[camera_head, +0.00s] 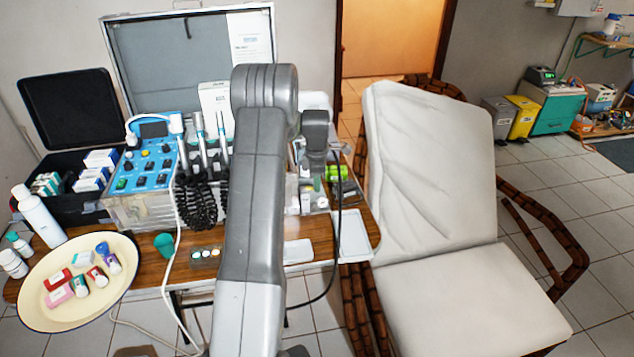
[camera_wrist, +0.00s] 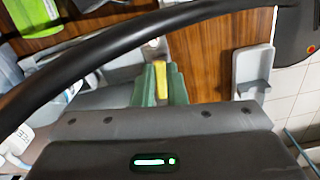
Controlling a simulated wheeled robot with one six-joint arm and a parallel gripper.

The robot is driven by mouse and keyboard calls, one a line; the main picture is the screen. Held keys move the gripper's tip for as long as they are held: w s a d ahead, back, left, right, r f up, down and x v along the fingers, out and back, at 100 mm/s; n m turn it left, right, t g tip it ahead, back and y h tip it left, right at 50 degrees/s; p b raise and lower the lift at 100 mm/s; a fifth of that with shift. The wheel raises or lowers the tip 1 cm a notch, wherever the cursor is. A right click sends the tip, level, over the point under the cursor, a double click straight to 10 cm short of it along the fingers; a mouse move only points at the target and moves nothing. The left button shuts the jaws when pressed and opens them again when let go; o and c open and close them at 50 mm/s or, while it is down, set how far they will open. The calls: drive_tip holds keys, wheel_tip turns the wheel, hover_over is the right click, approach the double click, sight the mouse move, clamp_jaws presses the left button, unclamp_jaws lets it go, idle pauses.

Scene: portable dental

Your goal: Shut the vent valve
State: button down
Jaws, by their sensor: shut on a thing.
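My gripper (camera_head: 317,184) reaches down over the right part of the wooden table, mostly behind my arm in the head view. In the wrist view its two green fingers (camera_wrist: 162,82) are shut on a narrow yellow piece (camera_wrist: 161,76). This piece looks like the handle of the vent valve. A small pale part shows just beyond the fingertips. The rest of the valve is hidden by the fingers and the gripper body, so I cannot tell how far it is turned.
Lime-green items (camera_head: 338,173) stand close beside my gripper. A white tray (camera_head: 356,236) lies at the table's right edge, and a reclining chair (camera_head: 430,170) is just right of it. The blue-topped dental unit (camera_head: 147,168) stands left of my arm. A black hose crosses the wrist view.

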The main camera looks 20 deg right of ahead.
drive_tip(key=shift+s+m, duration=0.1)
drive_tip(key=shift+m, duration=0.2)
drive_tip(key=shift+s+a+r+m+b, duration=0.1)
drive_tip(key=shift+s+a+m+b, duration=0.45)
drive_tip(key=shift+m, duration=2)
drive_tip(key=shift+s+a+f+m+b, duration=0.1)
drive_tip(key=shift+a+m+b, duration=0.8)
drive_tip(key=shift+m, duration=1.6)
drive_tip(key=shift+s+a+r+m+b, duration=0.1)
drive_tip(key=shift+s+a+m+b, duration=0.45)
drive_tip(key=shift+m, duration=2)
drive_tip(key=shift+w+a, duration=0.2)
drive_tip(key=shift+a, duration=0.1)
drive_tip(key=c, duration=1.5)
unclamp_jaws()
drive_tip(key=shift+o, duration=0.2)
wheel_tip(320, 180, up, 14)
